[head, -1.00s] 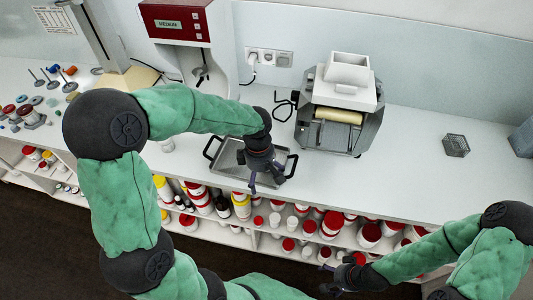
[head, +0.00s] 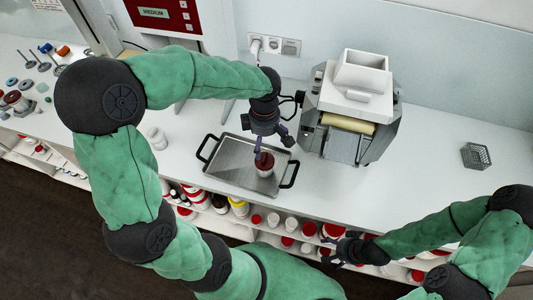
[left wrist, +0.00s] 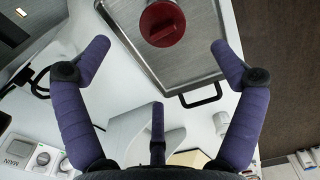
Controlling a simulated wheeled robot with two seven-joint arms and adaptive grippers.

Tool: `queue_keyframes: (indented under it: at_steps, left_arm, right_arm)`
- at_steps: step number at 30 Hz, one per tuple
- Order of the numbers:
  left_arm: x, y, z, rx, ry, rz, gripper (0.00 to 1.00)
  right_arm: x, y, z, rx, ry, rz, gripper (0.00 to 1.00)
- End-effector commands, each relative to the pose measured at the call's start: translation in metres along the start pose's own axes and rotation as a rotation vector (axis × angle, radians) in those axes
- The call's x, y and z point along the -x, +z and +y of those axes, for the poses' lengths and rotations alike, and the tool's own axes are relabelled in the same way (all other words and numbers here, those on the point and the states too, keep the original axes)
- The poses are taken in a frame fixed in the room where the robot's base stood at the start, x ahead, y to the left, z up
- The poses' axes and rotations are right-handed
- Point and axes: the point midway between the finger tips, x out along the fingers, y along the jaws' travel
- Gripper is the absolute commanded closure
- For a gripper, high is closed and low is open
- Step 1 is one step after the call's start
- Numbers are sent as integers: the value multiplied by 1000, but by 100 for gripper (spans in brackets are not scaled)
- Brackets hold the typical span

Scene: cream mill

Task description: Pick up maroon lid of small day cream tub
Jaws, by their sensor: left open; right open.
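The small tub with a maroon lid (head: 265,160) stands on the metal tray (head: 232,176) towards its right side. In the left wrist view the round maroon lid (left wrist: 162,23) shows at the top middle, cut by the frame edge. My left gripper (head: 270,145) is open and empty, just above and behind the tub in the head view. In the left wrist view its spread fingers (left wrist: 158,47) lie apart on either side, with the lid beyond them and untouched. My right gripper (head: 340,254) is open and empty at the front edge of the counter.
A roller mill (head: 350,105) stands right of the tray. A white jar (head: 157,138) stands left of it. Shelves of tubs (head: 285,225) lie below the counter edge. The counter right of the mill is mostly clear.

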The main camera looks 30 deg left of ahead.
Motion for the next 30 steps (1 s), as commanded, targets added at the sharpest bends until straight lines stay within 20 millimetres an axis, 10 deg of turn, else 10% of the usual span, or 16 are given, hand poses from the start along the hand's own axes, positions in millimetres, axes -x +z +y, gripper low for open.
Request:
queue_keyframes:
  at_steps: [30]
  left_arm:
    - [-93,0,-2,-1,-1,-1,6]
  right_arm:
    - [-14,0,5,0,0,-1,18]
